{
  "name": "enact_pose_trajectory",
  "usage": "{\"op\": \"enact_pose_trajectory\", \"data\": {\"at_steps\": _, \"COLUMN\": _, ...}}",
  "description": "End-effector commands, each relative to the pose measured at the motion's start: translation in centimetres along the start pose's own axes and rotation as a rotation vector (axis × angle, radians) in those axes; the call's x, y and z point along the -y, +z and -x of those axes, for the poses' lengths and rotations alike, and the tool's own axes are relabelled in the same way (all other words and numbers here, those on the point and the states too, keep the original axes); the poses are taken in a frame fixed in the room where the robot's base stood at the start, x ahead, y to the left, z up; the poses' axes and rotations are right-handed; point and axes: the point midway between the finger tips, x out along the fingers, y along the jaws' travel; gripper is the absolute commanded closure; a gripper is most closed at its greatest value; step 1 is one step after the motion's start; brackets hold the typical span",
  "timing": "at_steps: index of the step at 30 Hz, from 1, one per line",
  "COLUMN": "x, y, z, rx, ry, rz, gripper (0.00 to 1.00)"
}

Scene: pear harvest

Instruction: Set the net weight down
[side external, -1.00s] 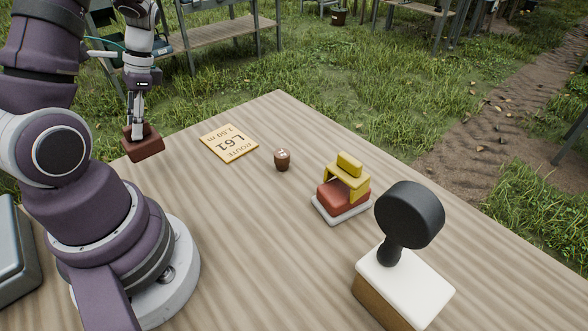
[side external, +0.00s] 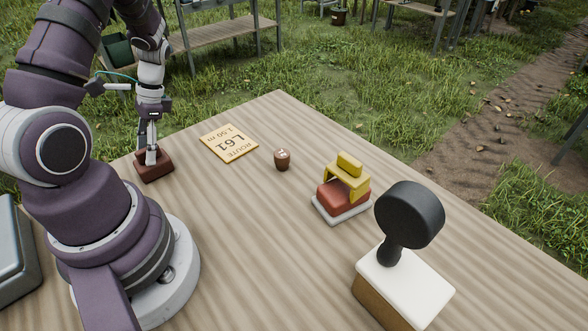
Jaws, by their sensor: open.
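The net weight, a dark red-brown block (side external: 157,172), appears to rest upright on the table (side external: 240,220) near its far left edge. A pale piece shows at its top between my fingers. My gripper (side external: 152,151) points straight down directly over the block, with its fingers open around or just above that pale piece. Whether the fingers still touch it is too small to tell.
A wooden route card (side external: 229,143) lies right of the block. The table's middle is clear.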

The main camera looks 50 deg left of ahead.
Motion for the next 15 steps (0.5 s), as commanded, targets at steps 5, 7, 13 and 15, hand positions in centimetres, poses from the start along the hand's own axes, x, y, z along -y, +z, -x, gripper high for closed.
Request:
{"op": "enact_pose_trajectory", "data": {"at_steps": 5, "x": 0.0, "y": 0.1, "z": 0.2, "rx": -0.001, "ry": -0.001, "rz": 0.0, "gripper": 0.57}}
{"op": "enact_pose_trajectory", "data": {"at_steps": 7, "x": 0.1, "y": 0.1, "z": 0.9, "rx": -0.002, "ry": -0.002, "rz": 0.0, "gripper": 0.57}}
{"op": "enact_pose_trajectory", "data": {"at_steps": 13, "x": 0.1, "y": 0.0, "z": 5.5, "rx": -0.006, "ry": -0.007, "rz": -0.001, "gripper": 0.57}}
{"op": "enact_pose_trajectory", "data": {"at_steps": 15, "x": 0.1, "y": 0.0, "z": 7.3, "rx": -0.006, "ry": -0.007, "rz": -0.001, "gripper": 0.57}}
